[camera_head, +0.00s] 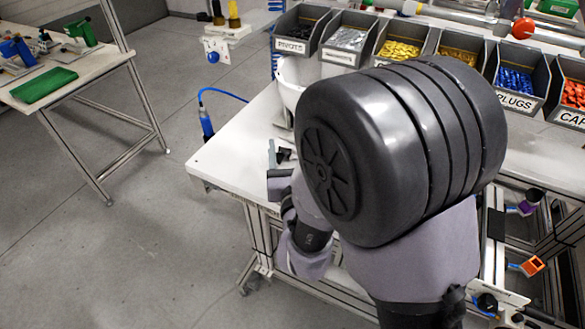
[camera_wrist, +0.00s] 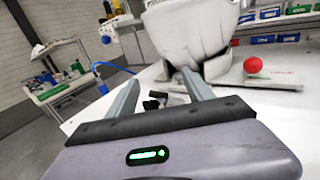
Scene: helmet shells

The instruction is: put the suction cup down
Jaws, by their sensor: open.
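My gripper (camera_wrist: 160,78) is open, its two grey fingers apart over the white table (camera_wrist: 235,93). In the head view the gripper (camera_head: 279,153) is small and partly hidden by my arm. Small black pieces (camera_wrist: 154,101) show between the fingers; I cannot tell whether they are a suction cup. A blue tool (camera_head: 206,122) on a blue hose is at the table's left edge, left of the gripper and apart from it. It also shows in the wrist view (camera_wrist: 101,87). I cannot tell whether it is the suction cup.
A white helmet shell (camera_wrist: 190,35) stands just beyond the fingertips. A red ball (camera_wrist: 253,65) is to its right. Labelled bins (camera_head: 398,42) line the table's back.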

